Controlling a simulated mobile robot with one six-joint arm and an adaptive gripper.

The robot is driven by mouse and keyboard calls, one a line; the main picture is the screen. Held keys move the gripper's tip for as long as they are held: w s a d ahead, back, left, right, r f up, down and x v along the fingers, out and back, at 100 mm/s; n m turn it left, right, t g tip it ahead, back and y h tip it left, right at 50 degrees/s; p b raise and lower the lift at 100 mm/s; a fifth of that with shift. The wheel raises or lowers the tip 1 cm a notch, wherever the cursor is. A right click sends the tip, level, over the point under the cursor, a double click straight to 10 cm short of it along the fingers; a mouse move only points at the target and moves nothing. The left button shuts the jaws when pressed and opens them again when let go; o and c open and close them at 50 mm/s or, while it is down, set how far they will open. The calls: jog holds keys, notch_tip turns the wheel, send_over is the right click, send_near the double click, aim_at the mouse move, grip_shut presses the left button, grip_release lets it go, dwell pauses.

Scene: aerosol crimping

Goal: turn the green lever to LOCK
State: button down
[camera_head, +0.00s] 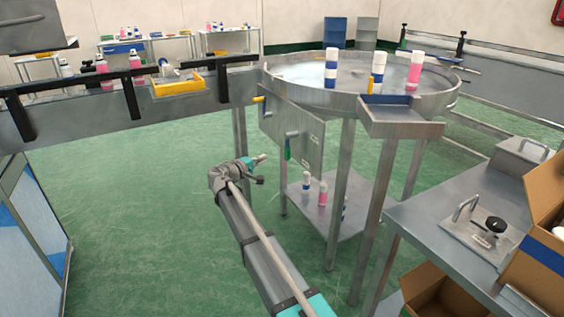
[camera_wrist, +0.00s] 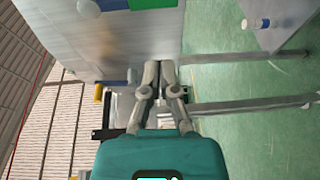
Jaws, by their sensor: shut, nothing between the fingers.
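The green lever (camera_head: 287,150) hangs downward on the front of a grey metal panel (camera_head: 308,150) under the round table. A green piece, which looks like the lever, is cut off by the top edge of the wrist view (camera_wrist: 152,4). My gripper (camera_head: 262,157) is left of the lever and slightly lower in the head view, apart from it. In the wrist view my gripper (camera_wrist: 162,65) is shut and empty, its fingertips toward the panel (camera_wrist: 135,42). The lever's markings are too small to read.
A yellow knob (camera_head: 259,99) sticks out at the panel's upper left. The round table (camera_head: 300,98) holds several capped cans above. A table leg (camera_head: 341,195) and low shelf (camera_head: 318,217) stand right of my gripper. Green floor is clear to the left.

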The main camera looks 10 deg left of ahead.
jog(key=shift+w+a+t, duration=0.3)
jog(key=shift+w+a, duration=0.1)
jog(key=shift+a, duration=0.45)
jog(key=shift+w+d, duration=0.1)
jog(key=shift+w+d, duration=0.75)
jog(key=shift+d, duration=0.6)
jog(key=shift+w+d, duration=0.75)
jog(key=shift+d, duration=0.6)
jog(key=shift+w+d, duration=0.75)
jog(key=shift+d, duration=0.6)
